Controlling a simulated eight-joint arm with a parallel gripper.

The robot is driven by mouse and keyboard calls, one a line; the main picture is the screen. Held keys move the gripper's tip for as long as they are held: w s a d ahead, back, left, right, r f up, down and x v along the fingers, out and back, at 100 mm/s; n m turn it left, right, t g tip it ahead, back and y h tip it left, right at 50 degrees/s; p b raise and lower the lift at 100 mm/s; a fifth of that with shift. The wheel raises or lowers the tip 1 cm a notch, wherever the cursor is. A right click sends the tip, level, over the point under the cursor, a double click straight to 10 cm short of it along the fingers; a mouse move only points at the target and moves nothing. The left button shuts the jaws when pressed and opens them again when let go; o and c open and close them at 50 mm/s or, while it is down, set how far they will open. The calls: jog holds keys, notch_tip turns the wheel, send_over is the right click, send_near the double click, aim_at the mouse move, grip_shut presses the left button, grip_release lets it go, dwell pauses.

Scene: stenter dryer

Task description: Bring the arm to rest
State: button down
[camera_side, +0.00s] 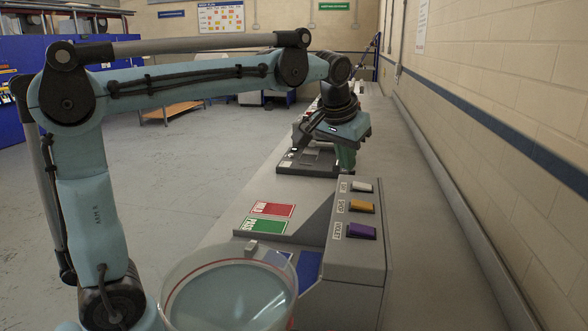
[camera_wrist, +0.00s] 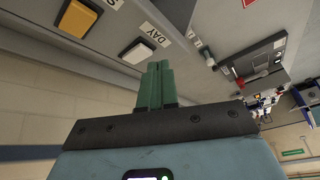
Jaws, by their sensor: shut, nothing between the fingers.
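My gripper (camera_side: 346,156) hangs over the long grey bench (camera_side: 420,240) in the side view, beyond the sloped button box. My arm reaches across from the left, with its forearm about level. In the wrist view, the green fingers of my gripper (camera_wrist: 159,68) are together with nothing between them. The fingers appear apart from the buttons. Whether the fingertips touch anything below is hidden in the side view.
The button box (camera_side: 352,262) carries a white button (camera_side: 361,186), a yellow button (camera_side: 362,206) and a purple button (camera_side: 361,231). Red (camera_side: 272,208) and green (camera_side: 264,225) labelled patches lie left of it. A clear round container (camera_side: 180,300) stands in front. A brick wall (camera_side: 500,80) bounds the right.

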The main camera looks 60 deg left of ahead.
jog(key=s+d+f+m+t+h, duration=0.1)
jog(key=s+d+f, duration=0.1)
jog(key=s+f, duration=0.4)
jog(key=s+d+f+m+t+h, duration=0.1)
jog(key=s+d+f, duration=0.1)
jog(key=s+f, duration=0.4)
jog(key=s, duration=0.3)
jog(key=shift+s+d+f+m, duration=0.15)
jog(key=shift+s+d+m, duration=0.05)
jog(key=shift+d+m, duration=0.2)
